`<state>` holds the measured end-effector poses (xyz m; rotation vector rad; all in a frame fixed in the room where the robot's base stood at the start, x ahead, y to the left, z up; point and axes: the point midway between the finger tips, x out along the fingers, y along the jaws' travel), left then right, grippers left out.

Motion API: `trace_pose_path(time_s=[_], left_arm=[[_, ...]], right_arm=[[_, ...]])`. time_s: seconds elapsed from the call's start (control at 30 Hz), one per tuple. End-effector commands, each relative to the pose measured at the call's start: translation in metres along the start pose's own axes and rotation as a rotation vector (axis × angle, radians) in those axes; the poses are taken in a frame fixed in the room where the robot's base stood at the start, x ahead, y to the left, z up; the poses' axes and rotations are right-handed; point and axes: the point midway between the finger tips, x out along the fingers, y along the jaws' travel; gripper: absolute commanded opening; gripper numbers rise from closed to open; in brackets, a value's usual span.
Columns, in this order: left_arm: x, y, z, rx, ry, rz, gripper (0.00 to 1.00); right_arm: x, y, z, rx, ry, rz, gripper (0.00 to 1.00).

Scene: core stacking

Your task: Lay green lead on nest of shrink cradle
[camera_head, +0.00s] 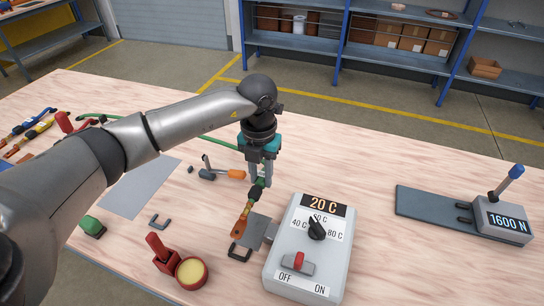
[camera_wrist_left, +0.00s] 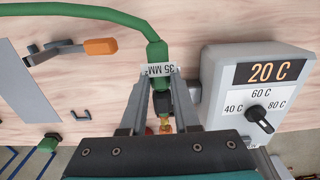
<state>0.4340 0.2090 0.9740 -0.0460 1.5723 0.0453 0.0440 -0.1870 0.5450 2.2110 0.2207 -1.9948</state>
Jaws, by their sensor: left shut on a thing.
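The green lead (camera_head: 222,143) runs in from the left across the table. It carries a "35 MM²" label in the left wrist view (camera_wrist_left: 158,69). Its end has a dark sleeve and an orange-copper lug (camera_head: 243,219). My left gripper (camera_head: 261,180) is shut on the lead near this end, the lug pointing toward the front of the table. A small grey plate (camera_head: 262,230), apparently the shrink cradle, stands beside the heater box (camera_head: 318,232); the lug is over or beside its left edge. The nest is not clearly visible, and I cannot tell whether the lead touches it. My right gripper is out of view.
The heater box reads 20 C. A 1600 N press (camera_head: 504,219) stands right; table between is clear.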

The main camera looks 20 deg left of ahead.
Motion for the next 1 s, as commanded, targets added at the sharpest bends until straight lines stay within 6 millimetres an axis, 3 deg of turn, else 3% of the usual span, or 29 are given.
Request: trace_pose_path(time_s=[0.57,1.0], left_arm=[[0.000,0.000,0.003,0.000,0.002,0.000,0.00],[0.037,0.000,0.003,0.000,0.004,0.000,0.00]], right_arm=[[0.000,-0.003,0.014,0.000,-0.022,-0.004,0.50],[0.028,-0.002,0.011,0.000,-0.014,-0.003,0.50]])
